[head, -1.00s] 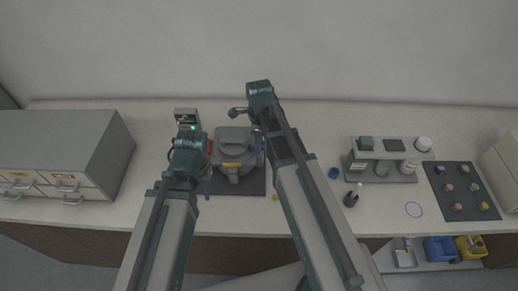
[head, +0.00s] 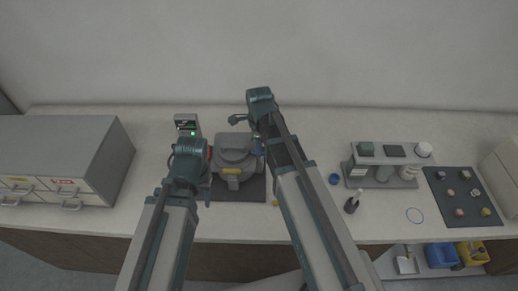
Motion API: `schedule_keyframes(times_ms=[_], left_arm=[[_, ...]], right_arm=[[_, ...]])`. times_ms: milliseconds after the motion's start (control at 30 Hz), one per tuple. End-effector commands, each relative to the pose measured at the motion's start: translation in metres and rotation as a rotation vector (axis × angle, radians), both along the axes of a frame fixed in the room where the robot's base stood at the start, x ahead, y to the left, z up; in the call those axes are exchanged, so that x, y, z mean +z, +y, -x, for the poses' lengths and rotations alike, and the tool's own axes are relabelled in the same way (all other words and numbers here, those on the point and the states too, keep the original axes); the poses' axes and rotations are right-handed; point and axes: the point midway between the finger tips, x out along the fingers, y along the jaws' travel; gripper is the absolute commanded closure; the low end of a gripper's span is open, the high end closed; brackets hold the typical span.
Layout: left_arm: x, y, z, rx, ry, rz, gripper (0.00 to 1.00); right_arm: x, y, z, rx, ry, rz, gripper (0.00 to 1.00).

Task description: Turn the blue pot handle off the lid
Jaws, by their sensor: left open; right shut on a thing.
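The grey mounting press (head: 233,146) stands on a dark mat (head: 253,191), its rounded lid facing up. A small blue piece (head: 258,149), which looks like part of the pot handle, shows at the lid's right side. My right arm covers most of that side. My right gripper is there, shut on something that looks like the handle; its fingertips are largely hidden. My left gripper (head: 206,189) is open at the press's left front, partly hidden by its own wrist. I cannot tell whether it touches the press.
A control box (head: 187,124) with a green light stands behind left. A drawer cabinet (head: 75,150) is at far left. The front counter between bottle and tray is mostly clear.

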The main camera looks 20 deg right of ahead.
Motion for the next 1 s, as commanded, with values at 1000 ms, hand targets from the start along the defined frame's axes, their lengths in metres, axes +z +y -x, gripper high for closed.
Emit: schedule_keyframes(times_ms=[1000], left_arm=[[-0.0001, 0.0, 0.0, 0.0, 0.0, 0.0, 0.55]], right_arm=[[-0.0001, -0.0001, 0.0005, 0.825, 0.0, 0.0, 1.0]])
